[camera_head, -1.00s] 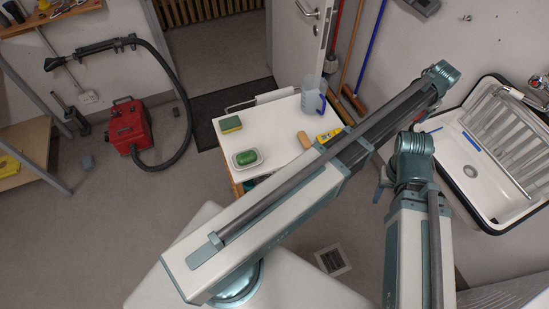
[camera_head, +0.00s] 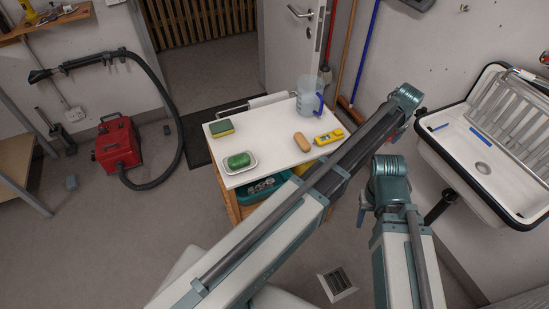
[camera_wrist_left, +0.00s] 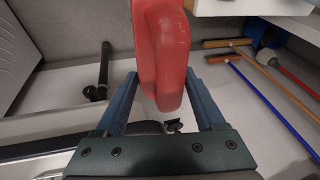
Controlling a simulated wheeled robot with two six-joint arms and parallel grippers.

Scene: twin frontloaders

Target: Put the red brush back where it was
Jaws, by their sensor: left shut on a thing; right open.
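My left gripper (camera_wrist_left: 163,88) is shut on a smooth, rounded red thing (camera_wrist_left: 162,45), apparently the red brush, in the left wrist view. Only part of it shows; no bristles can be made out and its top runs out of frame. In the head view my left arm reaches across to the right, its wrist between the white table and the sink; the gripper is mostly hidden behind the arm. My right gripper (camera_head: 364,211) hangs low, open and empty, right of the table.
A white-topped table (camera_head: 270,125) holds a sponge (camera_head: 222,128), green soap in a dish (camera_head: 239,160), a tan brush or block (camera_head: 302,142), a yellow device (camera_head: 329,137) and a jug (camera_head: 309,96). The sink (camera_head: 455,160) is at right. Brooms lean behind.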

